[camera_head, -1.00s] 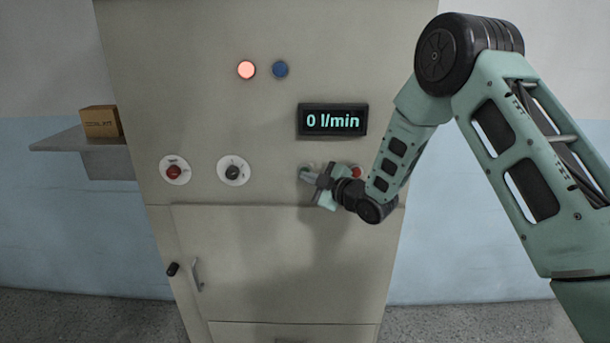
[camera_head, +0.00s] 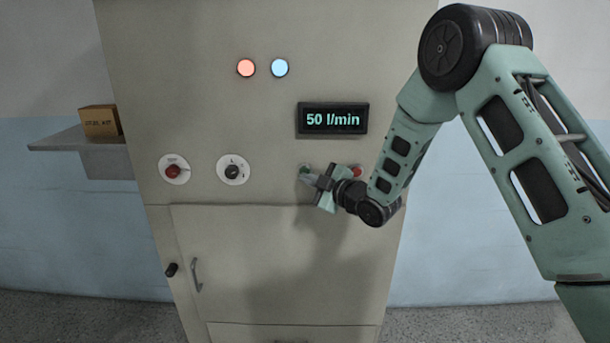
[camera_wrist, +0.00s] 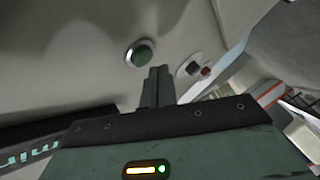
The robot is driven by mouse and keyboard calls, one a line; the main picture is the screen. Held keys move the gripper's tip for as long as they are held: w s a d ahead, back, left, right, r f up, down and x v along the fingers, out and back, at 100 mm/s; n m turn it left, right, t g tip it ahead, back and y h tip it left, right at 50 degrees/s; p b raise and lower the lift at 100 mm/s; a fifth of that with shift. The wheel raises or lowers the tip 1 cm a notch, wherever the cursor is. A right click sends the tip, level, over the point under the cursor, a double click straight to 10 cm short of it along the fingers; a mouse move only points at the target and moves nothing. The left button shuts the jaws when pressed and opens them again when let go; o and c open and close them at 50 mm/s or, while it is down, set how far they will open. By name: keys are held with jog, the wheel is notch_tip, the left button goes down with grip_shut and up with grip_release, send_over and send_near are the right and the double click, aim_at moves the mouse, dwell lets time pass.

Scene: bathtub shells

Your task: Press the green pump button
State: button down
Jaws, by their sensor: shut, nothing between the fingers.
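The green pump button (camera_head: 306,169) is on the front of the beige cabinet, below the flow display. In the wrist view the round green button (camera_wrist: 141,55), in a pale metal ring, shows just beyond my fingertips. My gripper (camera_head: 309,178) is in front of the panel at the button and partly covers it in the head view. In the wrist view my gripper (camera_wrist: 159,72) has its fingers together with nothing between them. The fingertips look slightly apart from the button. The display (camera_head: 333,120) reads 50 l/min.
A red button (camera_head: 356,172) is just right of my gripper. An orange lamp (camera_head: 246,68) and a blue lamp (camera_head: 280,68) are both lit above. A red button (camera_head: 173,170) and a rotary knob (camera_head: 233,171) sit left. A door handle (camera_head: 196,274) sticks out below.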

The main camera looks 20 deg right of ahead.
jog(key=shift+s+a+b, duration=0.25)
jog(key=shift+s+b, duration=0.1)
jog(key=shift+s, duration=0.45)
jog(key=shift+s+a+b, duration=0.25)
jog(key=shift+s+b, duration=0.1)
jog(key=shift+s, duration=0.45)
jog(key=shift+s+a+b, duration=0.25)
jog(key=shift+s+b, duration=0.1)
jog(key=shift+s, duration=0.45)
